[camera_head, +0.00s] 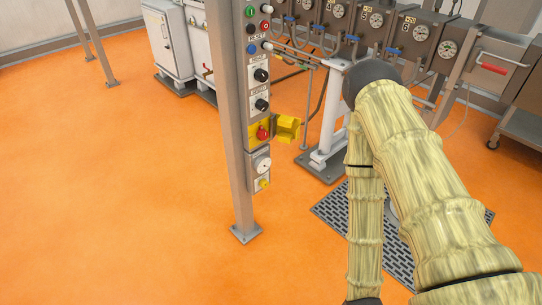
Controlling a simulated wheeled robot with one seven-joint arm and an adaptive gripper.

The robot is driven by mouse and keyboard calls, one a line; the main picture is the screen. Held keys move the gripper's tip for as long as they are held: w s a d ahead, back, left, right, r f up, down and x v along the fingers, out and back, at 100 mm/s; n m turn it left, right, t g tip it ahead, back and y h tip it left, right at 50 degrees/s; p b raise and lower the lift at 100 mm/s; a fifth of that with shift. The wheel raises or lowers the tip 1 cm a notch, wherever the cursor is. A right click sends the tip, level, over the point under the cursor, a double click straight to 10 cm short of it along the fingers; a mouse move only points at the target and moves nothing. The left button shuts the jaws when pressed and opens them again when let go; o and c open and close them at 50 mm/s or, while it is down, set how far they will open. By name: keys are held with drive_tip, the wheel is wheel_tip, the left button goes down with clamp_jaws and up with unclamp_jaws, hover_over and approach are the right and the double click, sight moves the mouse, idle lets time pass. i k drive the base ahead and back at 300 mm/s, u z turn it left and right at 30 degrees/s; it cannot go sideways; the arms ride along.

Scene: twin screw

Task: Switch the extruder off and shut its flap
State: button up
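A narrow control panel (257,100) is fixed to a grey upright post. Low on it, a red switch (262,132) sits on a yellow plate. A yellow flap (287,129) stands swung out to the right of this switch, so the switch is uncovered. The switch setting is too small to read. The extruder (370,22), a row of grey boxes with round dials, stands behind to the right. My arm, in a yellow-brown sleeve, fills the right side. Its end runs out at the bottom edge, and my gripper is not in view.
The post's foot (245,232) stands on orange floor. Above the switch are black knobs and coloured buttons; below it are a gauge (261,163) and a small yellow knob (264,183). A floor grating (330,212) lies under my arm. Floor at left (110,200) is clear.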

sight(263, 134)
drive_tip(key=z, duration=0.5)
drive_tip(key=i, duration=0.95)
